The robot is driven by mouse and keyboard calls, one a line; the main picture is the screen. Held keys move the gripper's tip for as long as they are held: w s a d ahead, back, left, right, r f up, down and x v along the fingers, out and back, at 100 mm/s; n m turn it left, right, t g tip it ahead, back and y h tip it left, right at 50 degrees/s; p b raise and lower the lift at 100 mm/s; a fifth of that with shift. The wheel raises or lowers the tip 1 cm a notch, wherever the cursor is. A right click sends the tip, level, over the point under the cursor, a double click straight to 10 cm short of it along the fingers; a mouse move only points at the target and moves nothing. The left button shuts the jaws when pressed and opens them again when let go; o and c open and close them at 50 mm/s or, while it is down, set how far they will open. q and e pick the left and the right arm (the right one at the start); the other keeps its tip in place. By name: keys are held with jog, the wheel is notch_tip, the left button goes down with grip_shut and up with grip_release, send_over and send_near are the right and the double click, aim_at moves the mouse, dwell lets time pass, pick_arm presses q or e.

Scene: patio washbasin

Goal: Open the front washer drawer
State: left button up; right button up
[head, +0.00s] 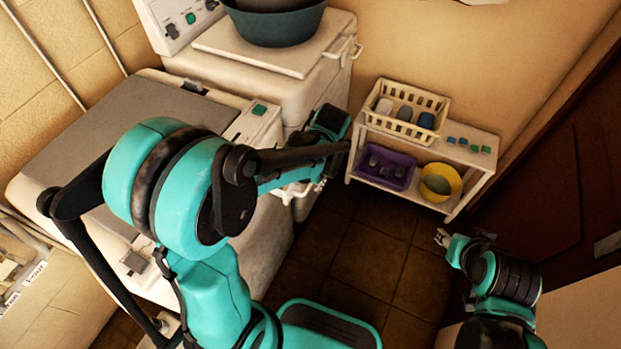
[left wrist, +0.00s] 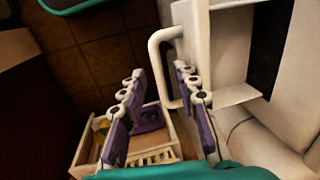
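The front washer (head: 110,130) stands at the left of the head view, with a grey lid and white body. A white drawer front with a loop handle (left wrist: 158,50) shows in the left wrist view; the handle also shows in the head view (head: 291,192), partly behind my left arm. My left gripper (left wrist: 158,72) is open. The handle's near end lies between its fingers, closer to the right finger; contact is unclear. A dark recess (left wrist: 269,45) shows beside the white drawer part. My right gripper (head: 442,238) is away at the lower right, its opening too small to judge.
A second white washer (head: 315,85) with a dark green basin (head: 275,25) stands behind. A low white shelf (head: 470,160) holds a cream basket (head: 432,101), a purple bin (head: 385,168) and a yellow bucket (head: 440,182). The tiled floor (head: 370,250) before it is clear.

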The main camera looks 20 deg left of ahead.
pick_arm(q)
notch_tip(320, 180, up, 12)
jog(key=d, duration=0.2)
dwell(0.4)
jog(key=shift+s+d+f, duration=0.1)
jog(key=shift+s, duration=0.05)
dwell(0.3)
jog(key=s+a+f+t+h, duration=0.1)
jog(key=s+t+h, duration=0.1)
jog(key=s+t, duration=0.5)
jog(key=shift+s+a+n, duration=0.25)
jog(key=shift+s+n, duration=0.15)
jog(key=shift+s, duration=0.85)
jog(key=shift+f, duration=0.1)
